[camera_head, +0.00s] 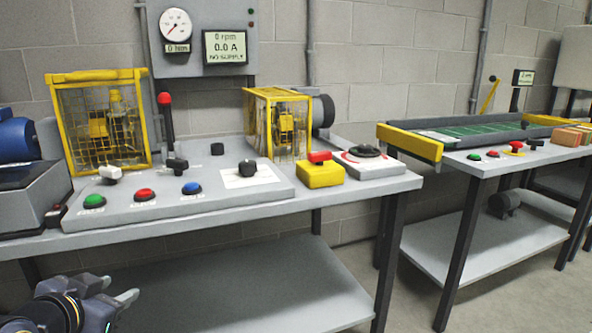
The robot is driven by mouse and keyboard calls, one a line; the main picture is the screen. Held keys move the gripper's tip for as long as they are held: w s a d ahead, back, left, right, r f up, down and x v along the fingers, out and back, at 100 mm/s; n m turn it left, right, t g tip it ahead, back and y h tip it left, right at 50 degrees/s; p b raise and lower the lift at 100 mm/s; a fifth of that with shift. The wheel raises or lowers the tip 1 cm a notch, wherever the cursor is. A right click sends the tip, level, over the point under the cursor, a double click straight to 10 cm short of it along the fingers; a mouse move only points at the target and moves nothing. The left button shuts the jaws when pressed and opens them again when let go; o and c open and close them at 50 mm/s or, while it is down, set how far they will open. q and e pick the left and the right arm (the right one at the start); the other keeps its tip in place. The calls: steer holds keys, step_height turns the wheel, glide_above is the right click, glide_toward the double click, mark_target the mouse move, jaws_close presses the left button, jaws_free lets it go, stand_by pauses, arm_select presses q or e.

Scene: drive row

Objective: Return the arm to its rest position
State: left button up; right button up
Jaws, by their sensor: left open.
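My left gripper (118,303) is at the lower left, in front of the first bench (345,208) and lower than its top. Its two fingers are apart and nothing shows between them. Part of my left arm (50,310) shows behind it at the picture's bottom left corner. My right gripper is not in view.
The bench bears a sloped panel with green (94,201), red (144,195) and blue (191,188) buttons, yellow cages (98,125) and a yellow box (320,174). A lower shelf (250,285) is bare. A second bench (480,165) stands right, with floor between.

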arm_select(q)
steer(key=s+d+f+n+g+h, duration=0.5)
steer(key=s+d+f+g, duration=0.2)
steer(key=s+d+f, duration=0.7)
step_height(320, 180, up, 36)
steer(key=p, duration=3.7)
steer(key=shift+s+a+r, duration=0.25)
steer(key=shift+s+a, duration=0.1)
steer(key=shift+s, duration=0.05)
